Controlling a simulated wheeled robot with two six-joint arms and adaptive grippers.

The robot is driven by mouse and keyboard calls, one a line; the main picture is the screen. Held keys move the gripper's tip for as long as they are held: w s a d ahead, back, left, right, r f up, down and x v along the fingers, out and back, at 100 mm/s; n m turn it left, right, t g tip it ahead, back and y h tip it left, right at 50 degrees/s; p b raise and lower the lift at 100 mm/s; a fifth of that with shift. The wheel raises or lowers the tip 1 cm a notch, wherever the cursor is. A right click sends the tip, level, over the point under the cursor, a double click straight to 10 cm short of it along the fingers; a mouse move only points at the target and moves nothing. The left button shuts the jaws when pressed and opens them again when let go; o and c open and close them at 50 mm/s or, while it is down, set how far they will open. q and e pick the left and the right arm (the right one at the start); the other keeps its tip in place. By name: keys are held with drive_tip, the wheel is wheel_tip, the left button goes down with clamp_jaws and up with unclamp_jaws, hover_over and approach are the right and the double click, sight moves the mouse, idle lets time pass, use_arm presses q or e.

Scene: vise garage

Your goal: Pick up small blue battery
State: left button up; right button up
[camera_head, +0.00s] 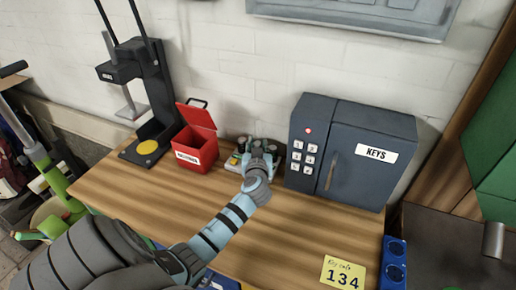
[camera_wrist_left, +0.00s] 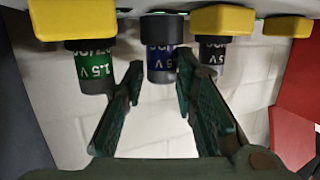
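In the left wrist view, which looks upside down, a blue battery marked 1.5 V (camera_wrist_left: 162,62) hangs in the middle of a row. A green battery (camera_wrist_left: 92,66) is to its left and a dark battery (camera_wrist_left: 212,52) to its right. My left gripper (camera_wrist_left: 160,78) is open, with its fingertips on either side of the blue battery's end; contact cannot be told. In the head view my left gripper (camera_head: 258,152) is at the battery device (camera_head: 232,163) on the workbench and hides much of it. My right gripper is not in view.
A red bin with open lid (camera_head: 197,152) stands left of the device, and a dark key safe (camera_head: 350,150) stands close on the right. A black press (camera_head: 140,90) is further left. A yellow note reading 134 (camera_head: 343,272) lies on the wooden workbench (camera_head: 300,225), whose front is largely clear.

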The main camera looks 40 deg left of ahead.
use_arm(q)
drive_tip(key=shift+w+a+f, duration=0.2)
drive_tip(key=shift+w+a, duration=0.25)
drive_tip(key=shift+a, duration=0.05)
drive_tip(key=shift+d, duration=0.1)
clamp_jaws()
